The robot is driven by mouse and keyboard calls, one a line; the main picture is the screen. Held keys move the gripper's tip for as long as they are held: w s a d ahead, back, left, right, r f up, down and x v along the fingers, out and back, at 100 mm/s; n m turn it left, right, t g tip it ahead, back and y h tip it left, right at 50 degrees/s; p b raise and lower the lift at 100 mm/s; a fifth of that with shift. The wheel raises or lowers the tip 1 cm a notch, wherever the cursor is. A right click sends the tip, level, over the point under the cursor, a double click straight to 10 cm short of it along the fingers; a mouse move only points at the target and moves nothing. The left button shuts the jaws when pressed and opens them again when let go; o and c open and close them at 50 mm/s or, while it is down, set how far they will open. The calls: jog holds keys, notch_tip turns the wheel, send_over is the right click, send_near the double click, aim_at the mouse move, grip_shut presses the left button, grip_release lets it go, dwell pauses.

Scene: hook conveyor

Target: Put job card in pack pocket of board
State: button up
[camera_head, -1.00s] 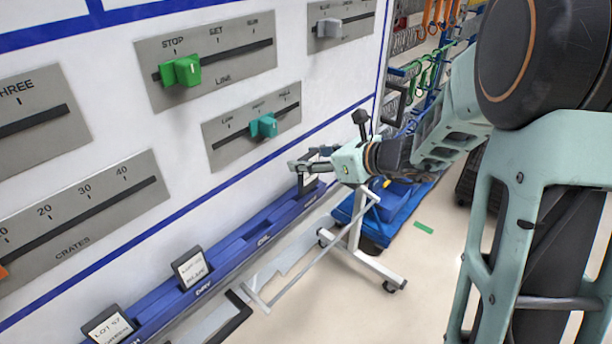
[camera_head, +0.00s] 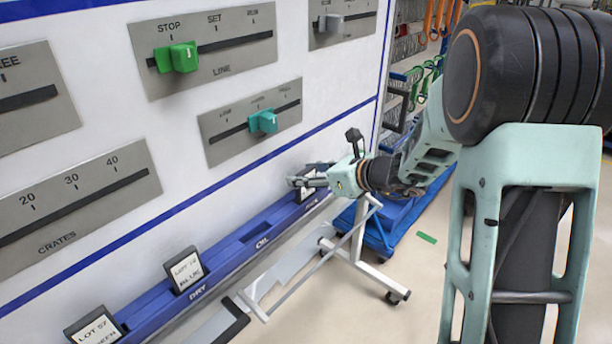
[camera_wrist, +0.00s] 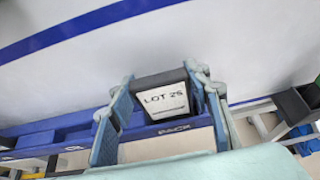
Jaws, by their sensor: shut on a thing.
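My gripper (camera_head: 308,182) is at the right end of the board's blue pocket rail, at the pocket marked PACK (camera_head: 312,206). In the wrist view my gripper (camera_wrist: 160,78) is shut on the job card (camera_wrist: 165,100), a dark-framed white card reading LOT and what looks like 26. The card stands roughly upright between the fingers, just above the PACK label (camera_wrist: 174,129). I cannot tell how far its lower edge sits inside the pocket. In the head view the fingers mostly hide the card.
Other cards stand in the rail at DRY (camera_head: 185,271) and farther left, LOT 57 (camera_head: 97,329). The OIL pocket (camera_head: 255,235) looks empty. Sliders with green (camera_head: 178,57) and teal (camera_head: 263,121) knobs are above. A white wheeled stand (camera_head: 360,255) is close below my wrist.

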jog(key=shift+f, duration=0.2)
jog(key=o, duration=1.1)
jog(key=shift+o, duration=0.2)
jog(key=shift+r, duration=0.2)
jog(key=shift+r, duration=0.2)
jog(key=v, duration=1.2)
jog(key=shift+f+p, duration=0.25)
jog(key=shift+p, duration=0.15)
